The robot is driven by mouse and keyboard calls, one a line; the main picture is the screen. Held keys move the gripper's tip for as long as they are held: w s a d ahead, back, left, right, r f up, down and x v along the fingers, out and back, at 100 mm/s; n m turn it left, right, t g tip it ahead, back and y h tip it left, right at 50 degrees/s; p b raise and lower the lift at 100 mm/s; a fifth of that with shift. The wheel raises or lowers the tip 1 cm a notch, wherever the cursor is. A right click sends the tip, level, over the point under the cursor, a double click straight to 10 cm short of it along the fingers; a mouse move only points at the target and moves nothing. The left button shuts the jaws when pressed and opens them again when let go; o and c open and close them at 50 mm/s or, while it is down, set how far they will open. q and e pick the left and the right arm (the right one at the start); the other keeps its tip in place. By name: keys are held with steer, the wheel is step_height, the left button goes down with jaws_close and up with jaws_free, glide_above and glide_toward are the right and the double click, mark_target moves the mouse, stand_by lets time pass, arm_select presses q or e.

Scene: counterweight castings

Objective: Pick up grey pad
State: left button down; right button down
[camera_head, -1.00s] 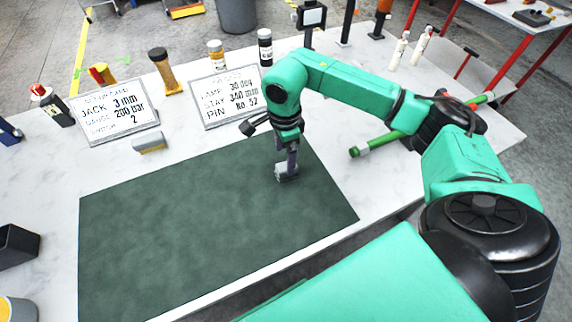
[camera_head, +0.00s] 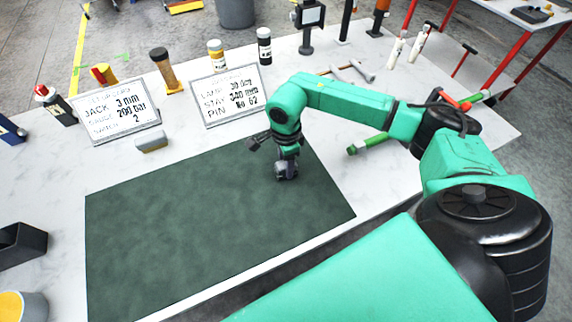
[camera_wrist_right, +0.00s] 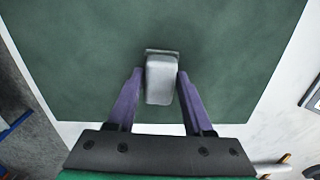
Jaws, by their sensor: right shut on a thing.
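The grey pad (camera_head: 287,170) is at the right part of the dark green mat (camera_head: 190,225) in the head view, partly hidden by my gripper. In the right wrist view the pad (camera_wrist_right: 160,80) is a small light grey block between the two purple fingers. My right gripper (camera_wrist_right: 156,78) points down and is shut on the pad. Whether the pad touches the mat or is slightly above it, I cannot tell. My left gripper is not in view.
Several bottles stand along the back. A green-handled tool (camera_head: 365,143) lies right of the mat. Most of the mat is clear.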

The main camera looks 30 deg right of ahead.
step_height(320, 180, up, 20)
steer(key=b, duration=0.2)
